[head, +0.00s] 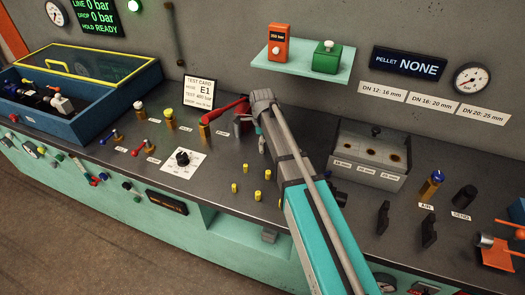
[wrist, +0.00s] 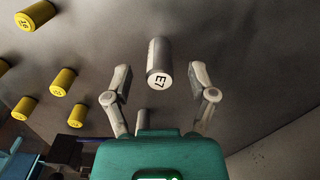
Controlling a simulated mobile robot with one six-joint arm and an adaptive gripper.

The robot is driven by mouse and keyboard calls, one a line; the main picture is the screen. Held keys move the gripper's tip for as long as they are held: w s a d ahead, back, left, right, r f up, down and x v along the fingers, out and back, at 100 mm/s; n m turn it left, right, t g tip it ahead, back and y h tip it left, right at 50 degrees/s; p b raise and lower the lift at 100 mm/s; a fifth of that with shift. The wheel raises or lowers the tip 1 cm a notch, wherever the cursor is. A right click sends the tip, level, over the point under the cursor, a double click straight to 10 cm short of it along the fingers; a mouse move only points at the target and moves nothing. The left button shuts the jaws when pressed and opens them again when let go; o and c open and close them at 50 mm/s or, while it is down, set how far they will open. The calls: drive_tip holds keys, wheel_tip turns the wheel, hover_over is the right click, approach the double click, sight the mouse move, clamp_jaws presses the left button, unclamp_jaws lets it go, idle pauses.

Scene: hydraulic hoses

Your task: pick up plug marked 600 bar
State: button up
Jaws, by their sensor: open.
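In the wrist view a grey cylindrical plug (wrist: 158,55) has a pale end face lettered E7. My gripper (wrist: 160,76) is open, with one finger on each side of this plug. A clear gap shows beside each finger, and whether the plug stands level with the fingertips I cannot tell. A second grey cylinder (wrist: 142,122) is partly hidden behind the gripper body. In the head view my arm covers the gripper and the grey plugs. No marking reading 600 bar is legible in either view.
Several small yellow plugs (head: 245,168) stand on the grey bench left of my arm; one yellow plug (wrist: 36,16) has a blurred mark. A grey block with holes (head: 370,155) stands to the right. A test card (head: 199,91) reads E1 and 400 bar.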

drive_tip(key=shift+f, duration=0.4)
idle(0.3)
clamp_jaws()
